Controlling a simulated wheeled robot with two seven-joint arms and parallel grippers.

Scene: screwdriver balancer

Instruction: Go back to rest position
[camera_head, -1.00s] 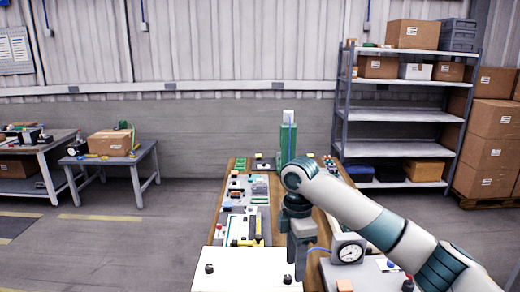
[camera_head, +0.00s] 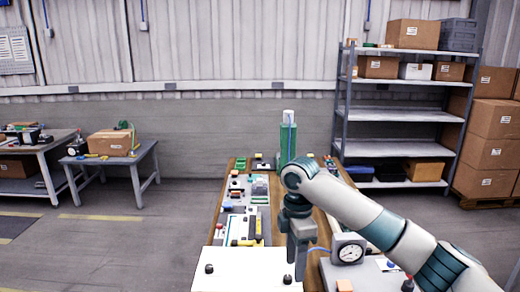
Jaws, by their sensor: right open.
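My right gripper (camera_head: 296,264) hangs pointing down from my right arm, which comes in from the lower right. It is over the near part of the workbench, at the right edge of a white board (camera_head: 245,270). It is open, and I see nothing held between its fingers. My left gripper and left arm are not in view. A tall green stand (camera_head: 288,140) with a pale top rises at the far end of the wooden bench (camera_head: 275,178), behind my right arm.
A round dial gauge (camera_head: 349,252) stands close to the right of my gripper. Tools and small parts, including a yellow and black item (camera_head: 246,241), line the bench's left side. A shelf rack (camera_head: 402,115) and cardboard boxes (camera_head: 494,130) stand at back right.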

